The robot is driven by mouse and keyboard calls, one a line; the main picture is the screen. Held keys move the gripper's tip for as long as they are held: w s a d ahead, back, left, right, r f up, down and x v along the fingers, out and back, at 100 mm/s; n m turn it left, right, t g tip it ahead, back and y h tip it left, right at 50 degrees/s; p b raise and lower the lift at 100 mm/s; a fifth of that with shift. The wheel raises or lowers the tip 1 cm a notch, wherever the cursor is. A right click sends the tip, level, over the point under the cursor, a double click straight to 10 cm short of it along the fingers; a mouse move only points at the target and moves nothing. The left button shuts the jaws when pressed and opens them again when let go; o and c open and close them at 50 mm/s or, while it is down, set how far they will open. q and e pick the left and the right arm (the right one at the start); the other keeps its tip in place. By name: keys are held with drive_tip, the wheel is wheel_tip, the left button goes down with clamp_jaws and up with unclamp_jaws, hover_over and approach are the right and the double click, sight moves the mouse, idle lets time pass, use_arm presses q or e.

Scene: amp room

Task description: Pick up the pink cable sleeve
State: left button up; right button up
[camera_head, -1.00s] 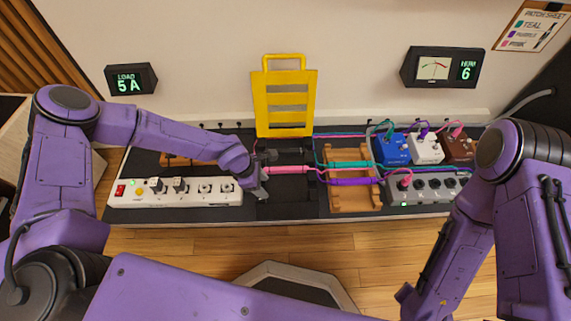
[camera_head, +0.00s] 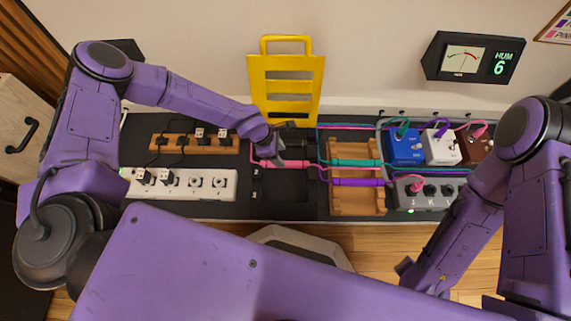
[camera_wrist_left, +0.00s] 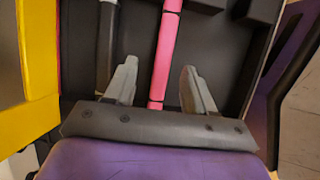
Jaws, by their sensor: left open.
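The pink cable sleeve (camera_head: 292,163) lies left to right over a black tray (camera_head: 285,192), left of the teal and purple sleeves. My left gripper (camera_head: 279,146) is open above the left part of the pink sleeve. In the left wrist view the pink sleeve (camera_wrist_left: 167,45) runs lengthwise between the spread fingers of my left gripper (camera_wrist_left: 158,75), with a gap on both sides. The fingers do not grip it. My right arm is at the right; its fingertips cannot be made out.
The teal sleeve (camera_head: 354,162) and purple sleeve (camera_head: 357,182) lie across a wooden rack (camera_head: 345,204). A yellow slotted panel (camera_head: 289,73) stands behind the pink sleeve. A white power strip (camera_head: 180,184) is left; blue, white and brown pedals (camera_head: 404,149) are right.

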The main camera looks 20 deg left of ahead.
use_arm(q)
drive_tip(key=x, duration=0.1)
drive_tip(key=b+x, duration=0.1)
drive_tip(key=x, duration=0.1)
drive_tip(key=s+b+x, duration=0.1)
drive_tip(key=shift+w+a+f, duration=0.1)
drive_tip(key=shift+a+f, duration=0.05)
drive_tip(key=shift+f, duration=0.3)
drive_tip(key=shift+w+f, duration=0.1)
drive_tip(key=shift+f, duration=0.05)
drive_tip(key=shift+c, duration=0.3)
clamp_jaws()
drive_tip(key=shift+r, duration=0.3)
